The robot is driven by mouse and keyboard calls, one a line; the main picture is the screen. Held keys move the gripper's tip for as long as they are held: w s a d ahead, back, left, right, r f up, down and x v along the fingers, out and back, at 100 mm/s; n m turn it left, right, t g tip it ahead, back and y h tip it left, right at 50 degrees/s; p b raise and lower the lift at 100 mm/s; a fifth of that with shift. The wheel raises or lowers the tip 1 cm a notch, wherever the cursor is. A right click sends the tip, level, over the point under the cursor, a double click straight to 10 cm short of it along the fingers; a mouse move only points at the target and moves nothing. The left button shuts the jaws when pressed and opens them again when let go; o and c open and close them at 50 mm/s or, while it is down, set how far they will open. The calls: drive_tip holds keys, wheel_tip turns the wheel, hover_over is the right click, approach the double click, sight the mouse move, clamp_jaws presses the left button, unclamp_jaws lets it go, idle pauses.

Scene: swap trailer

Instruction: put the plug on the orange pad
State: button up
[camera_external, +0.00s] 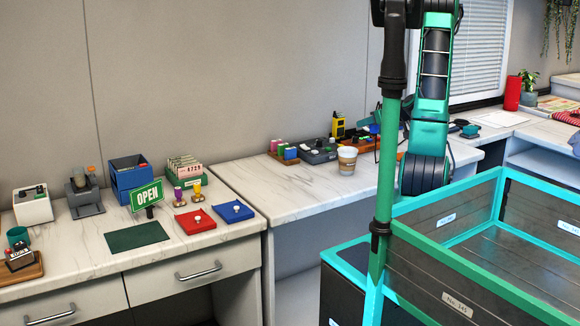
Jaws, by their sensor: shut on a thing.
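A sliver of flat orange (400,155), perhaps the orange pad, shows on the middle counter beside my arm; the rest of it is covered. I cannot make out the plug. My green and black arm reaches down over the right part of that counter. My gripper is not visible; the arm and the green pole (387,160) stand in front of that area. I cannot see what it holds or how far it is from the pad.
The left counter has an OPEN sign (147,194), a green mat (136,236), and red (195,221) and blue (233,211) pads. A cyan-edged crate (450,235) fills the right front.

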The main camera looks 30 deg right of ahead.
drive_tip(key=shift+m+h, duration=0.5)
drive_tip(key=shift+h, duration=0.2)
drive_tip(key=shift+s+d+f, duration=0.35)
drive_tip(key=shift+d+f, duration=1.4)
drive_tip(key=shift+d, duration=0.8)
drive_tip(key=shift+s+d+f, duration=0.35)
drive_tip(key=shift+d+f, duration=1.4)
drive_tip(key=shift+d, duration=0.85)
drive_tip(key=shift+s+d+f, duration=0.35)
drive_tip(key=shift+d+f, duration=1.4)
drive_tip(key=shift+d, duration=0.8)
drive_tip(key=shift+f, duration=0.15)
drive_tip(key=o, duration=1)
drive_tip(key=shift+o, duration=0.2)
